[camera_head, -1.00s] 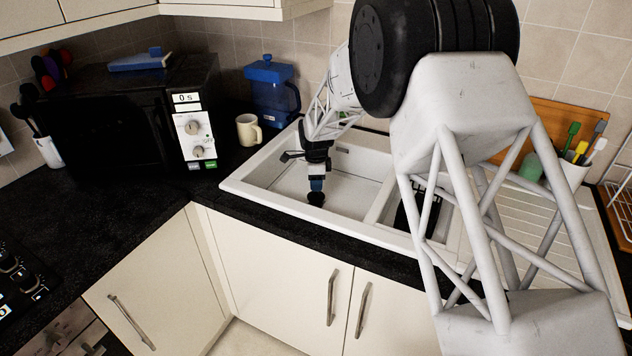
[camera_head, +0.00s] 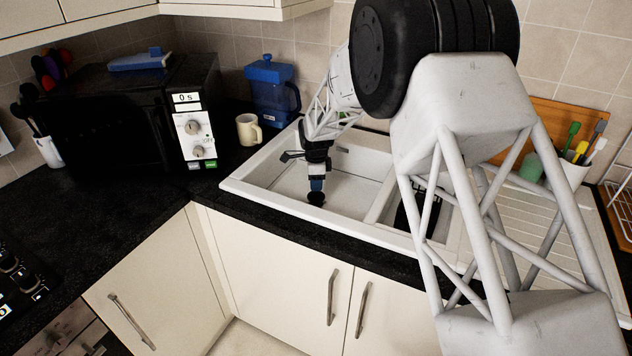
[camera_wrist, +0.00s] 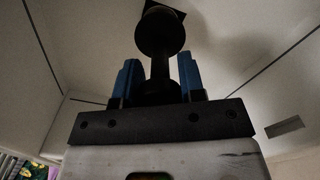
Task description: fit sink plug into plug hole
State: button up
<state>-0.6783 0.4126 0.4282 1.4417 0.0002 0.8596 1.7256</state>
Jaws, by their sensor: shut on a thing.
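My gripper (camera_head: 317,185) points down inside the left basin of the white sink (camera_head: 235,186). Its blue fingers (camera_wrist: 159,66) are shut on the black sink plug (camera_wrist: 160,35), which has a narrow stem and a round end. In the head view the plug (camera_head: 316,199) hangs at the fingertips, low in the basin near its front side. In the wrist view a dark patch (camera_wrist: 176,14) lies just beyond the plug's end and is partly hidden by it; it may be the plug hole. I cannot tell whether the plug touches the basin floor.
A smaller basin (camera_head: 408,215) and ridged drainer lie to the right, partly behind my arm. A cream mug (camera_head: 249,130), a blue-lidded jug (camera_head: 272,92) and a black microwave (camera_head: 110,120) stand left of the sink. The dark worktop (camera_head: 90,225) at left is mostly clear.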

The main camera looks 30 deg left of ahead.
jog(key=shift+f, duration=1.45)
dwell(0.5)
jog(key=o, duration=1)
jog(key=shift+r, duration=3.9)
